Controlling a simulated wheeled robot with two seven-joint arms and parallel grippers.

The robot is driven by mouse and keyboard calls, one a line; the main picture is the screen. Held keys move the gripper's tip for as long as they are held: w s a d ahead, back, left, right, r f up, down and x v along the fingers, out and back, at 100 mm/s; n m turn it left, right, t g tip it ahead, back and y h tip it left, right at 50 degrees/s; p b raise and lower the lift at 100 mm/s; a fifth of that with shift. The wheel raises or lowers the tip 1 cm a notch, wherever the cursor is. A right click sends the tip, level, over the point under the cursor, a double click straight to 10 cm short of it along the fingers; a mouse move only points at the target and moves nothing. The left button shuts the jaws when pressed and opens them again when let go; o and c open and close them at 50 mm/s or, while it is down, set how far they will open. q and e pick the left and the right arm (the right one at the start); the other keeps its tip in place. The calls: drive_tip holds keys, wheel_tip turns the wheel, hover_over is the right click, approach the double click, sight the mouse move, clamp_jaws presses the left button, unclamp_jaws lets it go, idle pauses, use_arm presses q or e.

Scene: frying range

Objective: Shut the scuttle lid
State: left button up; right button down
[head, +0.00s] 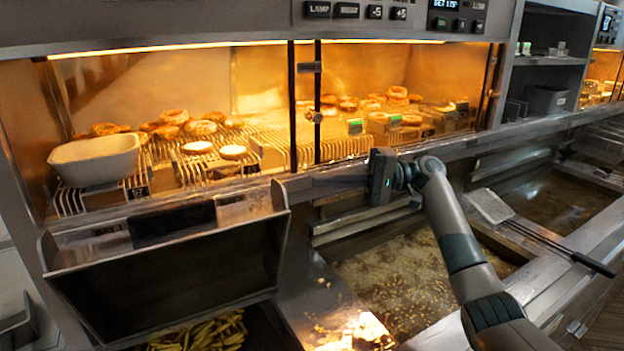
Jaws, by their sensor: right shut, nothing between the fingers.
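The scuttle lid (180,275) looks like the dark metal panel with raised side edges at the lower left. It stands tilted open, and a "BAY 1" label shows near its top edge. Below it, chips (205,333) lie in the scuttle, whose body is mostly cut off by the bottom of the picture. My right gripper (379,178) is shut and empty, in front of the heated cabinet's front rail. It is to the right of the lid and apart from it. My left gripper is not in view.
A heated cabinet with wire racks (270,150), buns and a pale tub (95,160) runs behind. An oil vat (400,270) lies below my right arm. A steel ledge (315,295) separates scuttle and vat.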

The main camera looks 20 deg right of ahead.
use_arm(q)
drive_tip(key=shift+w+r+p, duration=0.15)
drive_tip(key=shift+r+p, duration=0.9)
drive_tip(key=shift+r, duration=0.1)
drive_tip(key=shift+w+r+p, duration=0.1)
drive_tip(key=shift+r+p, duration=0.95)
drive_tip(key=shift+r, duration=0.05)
use_arm(e)
drive_tip(key=w+a, duration=0.1)
drive_tip(key=a, duration=0.8)
drive_tip(key=shift+r, duration=0.2)
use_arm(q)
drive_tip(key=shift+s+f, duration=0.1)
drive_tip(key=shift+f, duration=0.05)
use_arm(e)
drive_tip(key=shift+a+f, duration=0.1)
drive_tip(key=shift+a, duration=0.05)
